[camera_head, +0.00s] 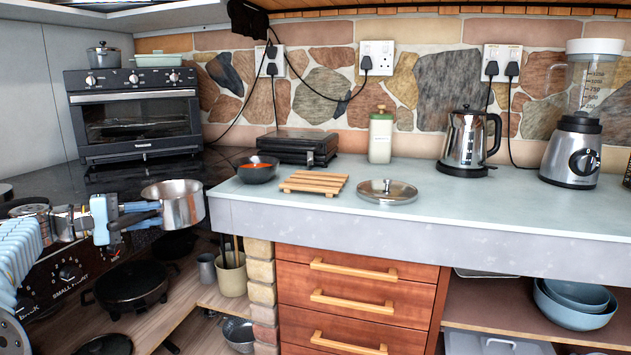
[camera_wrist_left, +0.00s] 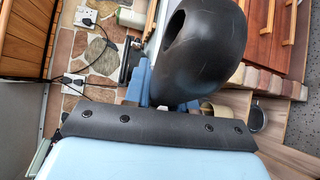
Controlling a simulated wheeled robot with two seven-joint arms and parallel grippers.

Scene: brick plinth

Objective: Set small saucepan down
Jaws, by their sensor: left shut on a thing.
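The small saucepan (camera_head: 182,208) is steel, open-topped and roughly level, just left of the counter's left end in the head view. My left gripper (camera_head: 148,214) comes in from the left with its blue fingers shut at the saucepan's handle side. A steel lid (camera_head: 386,191) lies on the counter. My right gripper is out of view.
The pale counter (camera_head: 450,215) holds a wooden slatted trivet (camera_head: 313,182), a dark bowl (camera_head: 258,170), a black grill (camera_head: 297,147), a green canister (camera_head: 380,137), a kettle (camera_head: 467,140) and a blender (camera_head: 577,135). The trivet is empty. The counter front is clear right of the lid.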

